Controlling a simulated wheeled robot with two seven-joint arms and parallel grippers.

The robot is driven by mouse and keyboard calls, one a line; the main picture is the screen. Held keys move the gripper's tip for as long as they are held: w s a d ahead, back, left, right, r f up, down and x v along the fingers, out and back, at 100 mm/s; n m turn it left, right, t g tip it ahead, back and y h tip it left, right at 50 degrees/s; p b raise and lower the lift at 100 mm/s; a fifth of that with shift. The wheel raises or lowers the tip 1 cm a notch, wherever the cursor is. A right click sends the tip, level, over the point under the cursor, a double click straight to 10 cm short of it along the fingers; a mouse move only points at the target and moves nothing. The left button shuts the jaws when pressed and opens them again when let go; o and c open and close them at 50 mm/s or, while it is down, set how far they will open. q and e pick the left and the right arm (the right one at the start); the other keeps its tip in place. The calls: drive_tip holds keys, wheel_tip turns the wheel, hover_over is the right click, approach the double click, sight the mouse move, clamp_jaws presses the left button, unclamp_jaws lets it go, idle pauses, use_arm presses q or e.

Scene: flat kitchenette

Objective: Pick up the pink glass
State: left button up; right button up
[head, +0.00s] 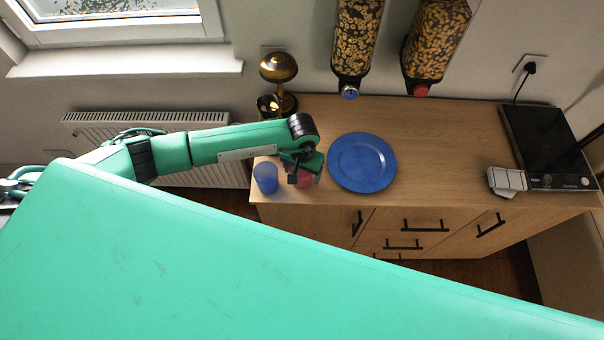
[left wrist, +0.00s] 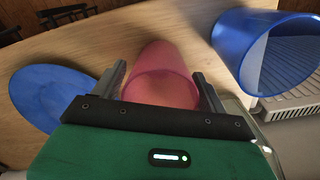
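The pink glass (head: 304,182) stands near the front left of the wooden counter, partly hidden by my left gripper (head: 303,170). In the left wrist view, the pink glass (left wrist: 163,75) is between the two fingers of my left gripper (left wrist: 159,72). The fingers are apart, one on each side of the glass, with a small gap visible at the left finger. Contact at the right finger is hard to tell. My right gripper is in neither view.
A blue glass (head: 265,178) stands close to the left of the pink one. A blue plate (head: 362,162) lies to the right. A brass lamp (head: 279,70) is behind, and a black hob (head: 548,140) is far right. Counter between plate and hob is mostly clear.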

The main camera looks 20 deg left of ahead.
use_arm(q)
drive_tip(key=c, duration=0.9)
drive_tip(key=shift+r, duration=0.1)
